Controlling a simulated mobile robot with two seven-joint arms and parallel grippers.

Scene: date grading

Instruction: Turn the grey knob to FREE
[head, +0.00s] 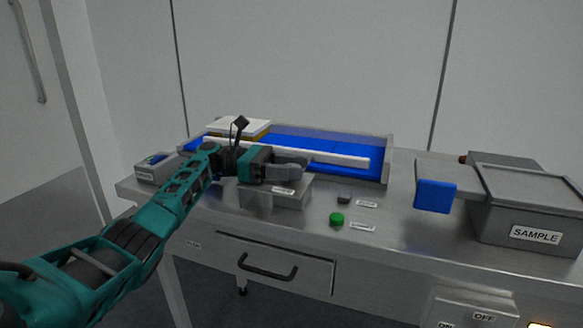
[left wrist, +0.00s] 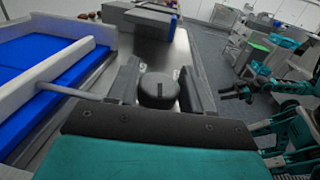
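The grey knob (left wrist: 158,93) shows in the left wrist view as a dark round cap with a black line on top, running roughly along the hand. It stands between the two fingers of my left gripper (left wrist: 161,84), which look open, with narrow gaps beside the knob. In the head view my left gripper (head: 290,168) is low over a grey metal box (head: 270,197) with a small label, and hides the knob. I cannot read FREE on any label. My right gripper (left wrist: 236,91) is small in the left wrist view, away from the knob; its opening is unclear.
A blue-floored tray (head: 387,165) with a white bar (head: 340,158) lies behind the hand. A green button (head: 336,219) and a dark grey button-like piece (head: 344,197) are to its right. A SAMPLE box (head: 500,237) and blue paddle (head: 434,196) stand further right.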

